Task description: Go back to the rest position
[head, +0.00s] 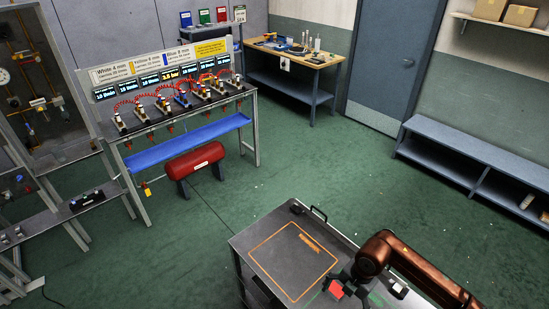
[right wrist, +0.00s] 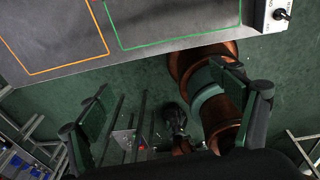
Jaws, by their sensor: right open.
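My right arm comes in from the lower right in the head view, copper-coloured. Its dark gripper (head: 344,279) is over the right part of the cart top (head: 262,238). A small red piece (head: 336,290) shows right by the gripper; I cannot tell whether it touches it. In the right wrist view the two fingers of the gripper (right wrist: 158,104) are spread wide with nothing between them. Green floor and copper arm links of mine show behind them. My left gripper is in neither view.
The cart top has an orange outline (head: 283,234) and a green outline (right wrist: 160,46); a switch box (right wrist: 279,15) sits at its edge. A valve bench (head: 180,143) with a red tank (head: 194,160) stands left. A workbench (head: 296,61) and a shelf bench (head: 470,150) stand behind. Open floor lies between.

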